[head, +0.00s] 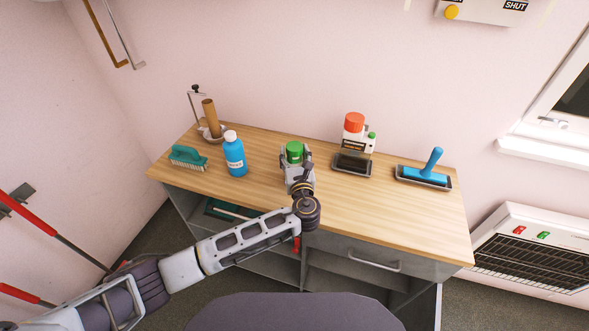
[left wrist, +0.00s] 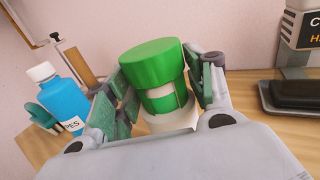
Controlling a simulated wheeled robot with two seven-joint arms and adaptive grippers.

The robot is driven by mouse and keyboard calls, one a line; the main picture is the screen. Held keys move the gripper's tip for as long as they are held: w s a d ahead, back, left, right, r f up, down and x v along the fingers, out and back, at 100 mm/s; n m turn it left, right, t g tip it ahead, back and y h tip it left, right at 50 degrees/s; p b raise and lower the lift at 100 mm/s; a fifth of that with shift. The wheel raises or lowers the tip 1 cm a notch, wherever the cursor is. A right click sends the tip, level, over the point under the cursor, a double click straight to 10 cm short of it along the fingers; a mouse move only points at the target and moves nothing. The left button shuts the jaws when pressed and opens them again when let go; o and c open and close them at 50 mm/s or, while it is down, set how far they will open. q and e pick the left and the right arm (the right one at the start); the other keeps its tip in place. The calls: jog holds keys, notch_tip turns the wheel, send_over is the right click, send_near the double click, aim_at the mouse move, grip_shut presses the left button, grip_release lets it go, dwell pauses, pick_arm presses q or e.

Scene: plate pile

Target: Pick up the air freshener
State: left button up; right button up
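The air freshener (head: 294,150), with a green cap and a pale body, stands upright near the middle of the wooden worktop. It also shows in the left wrist view (left wrist: 155,64), between the two fingers. My right gripper is not in view.
On the worktop (head: 350,206), a blue bottle (head: 235,158), a teal brush (head: 188,157) and a brown roll on a holder (head: 211,117) stand left. A red-topped dispenser (head: 355,130) on a dark tray and a blue-handled tool (head: 430,168) stand right. The front right is clear.

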pick_arm(q)
jog(key=c, duration=1)
jog(key=shift+r, duration=0.1)
jog(key=shift+r, duration=5)
